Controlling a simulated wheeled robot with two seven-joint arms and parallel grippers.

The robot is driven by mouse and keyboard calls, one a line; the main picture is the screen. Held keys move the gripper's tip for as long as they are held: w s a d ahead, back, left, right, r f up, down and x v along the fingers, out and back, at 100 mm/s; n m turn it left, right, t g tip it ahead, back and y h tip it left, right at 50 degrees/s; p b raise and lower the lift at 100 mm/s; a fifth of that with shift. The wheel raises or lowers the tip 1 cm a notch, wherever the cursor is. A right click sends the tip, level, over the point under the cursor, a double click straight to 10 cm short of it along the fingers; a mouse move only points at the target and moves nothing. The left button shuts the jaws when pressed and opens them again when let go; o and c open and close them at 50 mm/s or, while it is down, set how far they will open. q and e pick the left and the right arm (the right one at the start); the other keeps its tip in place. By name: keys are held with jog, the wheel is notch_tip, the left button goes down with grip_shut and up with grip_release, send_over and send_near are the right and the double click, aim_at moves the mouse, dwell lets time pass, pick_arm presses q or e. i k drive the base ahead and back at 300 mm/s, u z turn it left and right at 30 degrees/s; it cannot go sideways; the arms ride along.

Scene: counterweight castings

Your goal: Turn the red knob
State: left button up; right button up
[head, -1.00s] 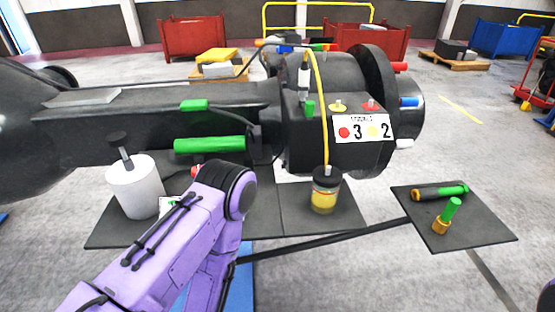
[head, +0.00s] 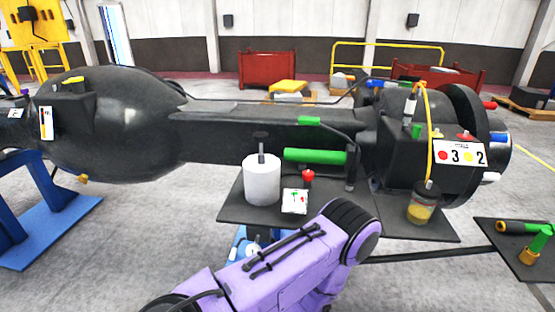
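Other small red parts sit on the casting's right end: a red peg (head: 490,105) and a red piece (head: 465,136). A purple arm link of mine crosses the bottom middle, in front of the dark shelf (head: 400,228). Neither gripper shows in the view.
A white canister (head: 262,181) with a black handle stands left of the card. A jar with yellow contents (head: 422,203) stands on the shelf's right. A dark side tray (head: 500,232) holds green-handled tools. A blue stand (head: 40,225) is at left. Bare floor lies between.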

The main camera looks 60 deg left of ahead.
aim_at(308, 175)
jog(key=k, duration=0.25)
jog(key=u, duration=1)
